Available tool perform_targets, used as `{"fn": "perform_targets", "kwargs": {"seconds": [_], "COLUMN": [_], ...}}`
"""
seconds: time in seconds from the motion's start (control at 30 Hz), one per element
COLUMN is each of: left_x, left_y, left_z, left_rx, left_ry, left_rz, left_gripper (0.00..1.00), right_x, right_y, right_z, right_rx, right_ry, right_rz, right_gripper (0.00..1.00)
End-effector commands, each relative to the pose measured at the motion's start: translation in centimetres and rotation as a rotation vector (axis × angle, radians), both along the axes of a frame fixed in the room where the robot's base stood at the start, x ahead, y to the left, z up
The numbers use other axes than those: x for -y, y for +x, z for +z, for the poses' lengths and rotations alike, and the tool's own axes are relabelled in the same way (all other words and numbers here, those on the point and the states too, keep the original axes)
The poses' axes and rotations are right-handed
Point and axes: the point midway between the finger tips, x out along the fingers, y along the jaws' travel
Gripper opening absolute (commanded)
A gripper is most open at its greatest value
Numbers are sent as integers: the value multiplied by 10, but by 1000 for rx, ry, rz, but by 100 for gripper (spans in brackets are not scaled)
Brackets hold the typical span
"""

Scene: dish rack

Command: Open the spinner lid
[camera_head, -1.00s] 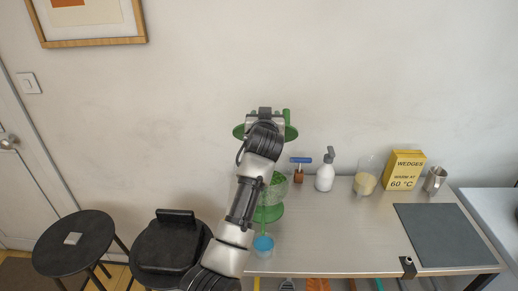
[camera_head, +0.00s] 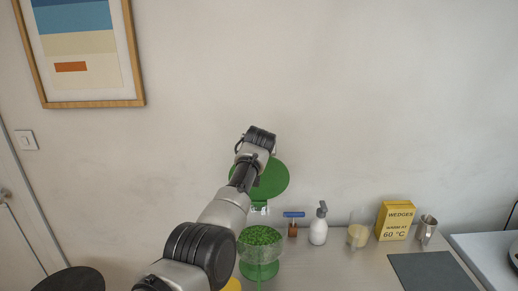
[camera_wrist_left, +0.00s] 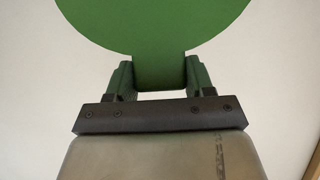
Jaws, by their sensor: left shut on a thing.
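The green spinner lid (camera_head: 275,178) is a flat round disc, tilted up and raised above the spinner bowl. It also fills the top of the left wrist view (camera_wrist_left: 155,25). My left gripper (camera_wrist_left: 160,75) is shut on the green stem of the lid, with a finger on each side. In the head view my left arm and wrist pass in front of the lid and hide part of it. The clear spinner bowl (camera_head: 262,252) stands on the counter below, open at the top, with green contents showing. My right gripper is not in view.
A dark mat (camera_head: 435,272) lies at the right.

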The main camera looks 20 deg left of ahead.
Motion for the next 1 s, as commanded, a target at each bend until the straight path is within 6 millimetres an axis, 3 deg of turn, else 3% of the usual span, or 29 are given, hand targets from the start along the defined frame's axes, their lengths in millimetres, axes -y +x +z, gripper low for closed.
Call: {"fn": "perform_targets", "kwargs": {"seconds": [0.4, 0.43, 0.57, 1.0], "left_x": [0, 0, 0, 2], "left_y": [0, 0, 0, -4], "left_z": [-4, -4, -3, 1], "left_rx": [-9, -9, -9, -5], "left_ry": [-4, -4, -3, -1], "left_rz": [1, 1, 1, 0], "left_gripper": [11, 58, 78, 79], "right_x": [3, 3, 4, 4], "right_y": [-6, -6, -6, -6], "right_z": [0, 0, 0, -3], "right_rx": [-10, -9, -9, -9], "right_ry": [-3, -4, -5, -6], "right_rz": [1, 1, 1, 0], "right_gripper": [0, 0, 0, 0]}}
